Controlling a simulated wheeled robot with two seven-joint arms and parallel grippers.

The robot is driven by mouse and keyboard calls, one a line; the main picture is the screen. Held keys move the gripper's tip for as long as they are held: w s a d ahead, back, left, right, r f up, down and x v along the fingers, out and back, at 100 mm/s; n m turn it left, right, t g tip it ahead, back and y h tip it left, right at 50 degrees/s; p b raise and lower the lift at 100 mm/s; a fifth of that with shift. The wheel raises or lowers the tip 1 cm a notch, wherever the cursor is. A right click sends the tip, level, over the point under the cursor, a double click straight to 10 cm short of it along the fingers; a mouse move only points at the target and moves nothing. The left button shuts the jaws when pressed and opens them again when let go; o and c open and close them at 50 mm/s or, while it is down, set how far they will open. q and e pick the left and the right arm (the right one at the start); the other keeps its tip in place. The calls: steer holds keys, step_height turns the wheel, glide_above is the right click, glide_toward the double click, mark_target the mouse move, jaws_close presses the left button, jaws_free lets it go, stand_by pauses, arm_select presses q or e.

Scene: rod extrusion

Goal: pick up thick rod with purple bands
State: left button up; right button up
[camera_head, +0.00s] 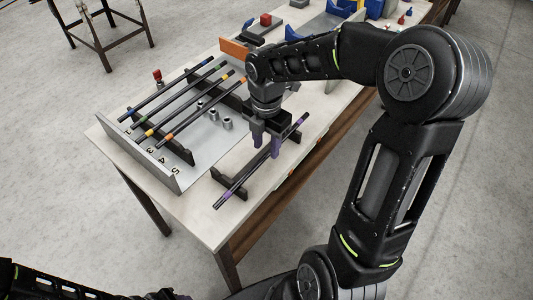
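The thick black rod with purple bands (238,182) lies slanted across two low black supports near the front right edge of the table. One purple band shows near its lower end and another near its upper end. My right gripper (266,152) points down over the middle of the rod. Its two fingers are apart, on either side of the rod, with visible space between them. The gripper hides part of the rod. My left arm enters low at the left, and only a cut-off part of its gripper (168,295) shows at the bottom edge.
Several other rods with blue, green, yellow and orange bands (178,95) lie on a black rack over a numbered grey tray (168,172), left of the gripper. Small metal cylinders (213,114) stand between. Blue and red items (265,20) sit farther back on the table.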

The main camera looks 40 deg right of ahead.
mark_target(267, 155)
step_height(267, 155, down, 2)
steer(key=shift+f, duration=0.1)
steer(key=shift+c, duration=0.5)
jaws_close()
stand_by(0.5)
